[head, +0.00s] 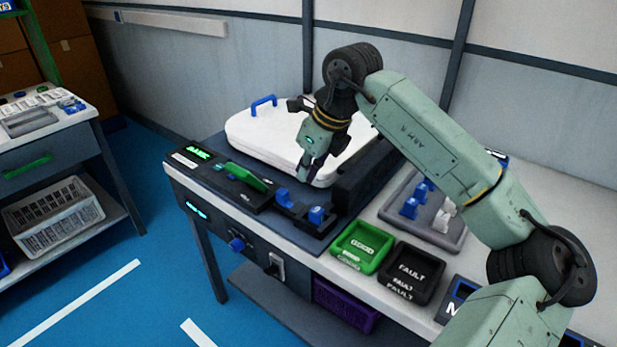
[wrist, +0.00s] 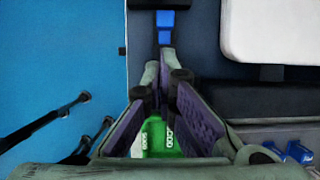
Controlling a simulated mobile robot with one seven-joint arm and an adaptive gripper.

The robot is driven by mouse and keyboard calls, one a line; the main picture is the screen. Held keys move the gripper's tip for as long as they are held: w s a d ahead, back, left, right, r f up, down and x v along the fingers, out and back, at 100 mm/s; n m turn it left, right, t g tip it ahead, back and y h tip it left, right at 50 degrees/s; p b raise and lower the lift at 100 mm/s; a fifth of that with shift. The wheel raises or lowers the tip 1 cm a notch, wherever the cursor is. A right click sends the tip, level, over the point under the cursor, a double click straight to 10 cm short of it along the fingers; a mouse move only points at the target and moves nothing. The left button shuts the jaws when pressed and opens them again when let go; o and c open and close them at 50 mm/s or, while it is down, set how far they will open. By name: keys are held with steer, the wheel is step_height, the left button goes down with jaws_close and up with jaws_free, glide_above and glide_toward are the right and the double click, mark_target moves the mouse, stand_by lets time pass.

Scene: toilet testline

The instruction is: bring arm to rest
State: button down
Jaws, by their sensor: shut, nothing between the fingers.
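My arm reaches in from the right of the head view and bends down over the test bench (head: 390,292). My gripper (head: 308,176) points down above the bench, near the front edge of the white toilet lid (head: 255,130). It is shut and holds nothing. In the wrist view my gripper (wrist: 165,78) shows its two fingers with purple pads. The green GOOD tray (wrist: 155,140) shows beyond the fingers, and a blue clamp piece (wrist: 165,22) is above their tips. Whether the fingers touch the fixture cannot be told.
The green GOOD tray (head: 361,246) and black FAULT tray (head: 412,272) sit along the bench front. A grey tray (head: 440,232) with blue and white parts lies under my forearm.

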steer(key=shift+d+r, duration=0.1)
steer(key=shift+r, duration=0.25)
